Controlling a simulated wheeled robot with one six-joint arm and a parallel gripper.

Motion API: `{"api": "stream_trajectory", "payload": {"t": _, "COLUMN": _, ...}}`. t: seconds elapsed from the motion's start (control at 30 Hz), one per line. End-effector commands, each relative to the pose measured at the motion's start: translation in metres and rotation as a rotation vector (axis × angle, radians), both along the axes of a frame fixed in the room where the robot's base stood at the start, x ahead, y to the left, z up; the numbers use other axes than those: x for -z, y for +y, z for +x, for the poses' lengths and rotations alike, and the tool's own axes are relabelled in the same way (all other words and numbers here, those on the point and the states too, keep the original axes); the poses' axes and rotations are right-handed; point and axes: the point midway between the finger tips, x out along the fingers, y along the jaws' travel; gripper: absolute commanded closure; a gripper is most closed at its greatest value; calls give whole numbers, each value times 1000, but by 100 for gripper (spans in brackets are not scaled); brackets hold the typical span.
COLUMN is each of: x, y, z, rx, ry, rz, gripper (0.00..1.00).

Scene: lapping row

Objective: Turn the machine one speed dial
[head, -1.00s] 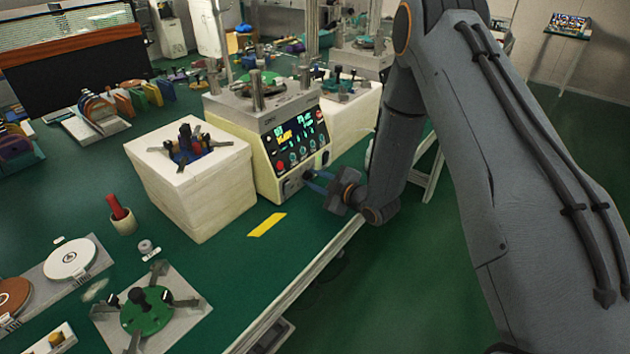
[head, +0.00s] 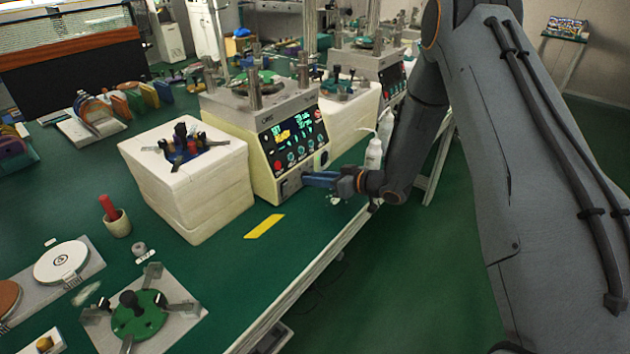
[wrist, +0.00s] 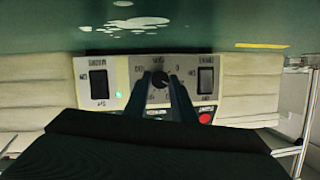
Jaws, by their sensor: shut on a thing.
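The machine (head: 262,178) is a cream lapping unit with a lit display, at the centre of the head view. In the wrist view its lower panel appears upside down, with the black round speed dial (wrist: 159,79) and printed scale marks around it. My gripper (head: 306,180) reaches the lower front panel from the right. In the wrist view my gripper (wrist: 160,83) has one finger on each side of the dial, shut on it. The fingers hide part of the dial and scale, so I cannot read its setting.
Black rocker switches flank the dial, left (wrist: 99,84) and right (wrist: 206,80), with a red button (wrist: 205,118) nearby. A white block (head: 190,190) stands left of the machine. White bottles (head: 374,153) stand close behind my gripper.

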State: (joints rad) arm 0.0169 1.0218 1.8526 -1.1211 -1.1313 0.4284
Motion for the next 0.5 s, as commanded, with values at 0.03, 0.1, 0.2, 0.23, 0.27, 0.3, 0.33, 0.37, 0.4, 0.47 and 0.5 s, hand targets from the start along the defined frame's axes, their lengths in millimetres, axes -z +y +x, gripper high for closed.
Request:
{"api": "stream_trajectory", "payload": {"t": 0.03, "x": 1, "y": -1, "z": 1, "rx": 0, "ry": 32, "rz": 26, "gripper": 99}}
{"api": "stream_trajectory", "payload": {"t": 0.1, "x": 2, "y": -1, "z": 1, "rx": 0, "ry": 84, "rz": 67, "gripper": 99}}
{"api": "stream_trajectory", "payload": {"t": 0.2, "x": 2, "y": -2, "z": 2, "rx": 1, "ry": 156, "rz": 124, "gripper": 99}}
{"api": "stream_trajectory", "payload": {"t": 0.23, "x": 3, "y": -2, "z": 2, "rx": 1, "ry": 178, "rz": 140, "gripper": 99}}
{"api": "stream_trajectory", "payload": {"t": 0.27, "x": 3, "y": -2, "z": 2, "rx": 1, "ry": 198, "rz": 156, "gripper": 99}}
{"api": "stream_trajectory", "payload": {"t": 0.3, "x": 3, "y": -2, "z": 2, "rx": 1, "ry": 225, "rz": 176, "gripper": 99}}
{"api": "stream_trajectory", "payload": {"t": 0.33, "x": 3, "y": -2, "z": 3, "rx": 1, "ry": 244, "rz": 192, "gripper": 99}}
{"api": "stream_trajectory", "payload": {"t": 0.37, "x": 3, "y": -2, "z": 3, "rx": 1, "ry": 262, "rz": 207, "gripper": 99}}
{"api": "stream_trajectory", "payload": {"t": 0.4, "x": 3, "y": -2, "z": 3, "rx": 1, "ry": 285, "rz": 225, "gripper": 99}}
{"api": "stream_trajectory", "payload": {"t": 0.47, "x": 3, "y": -2, "z": 3, "rx": 1, "ry": 320, "rz": 250, "gripper": 99}}
{"api": "stream_trajectory", "payload": {"t": 0.5, "x": 3, "y": -2, "z": 3, "rx": 2, "ry": 340, "rz": 266, "gripper": 99}}
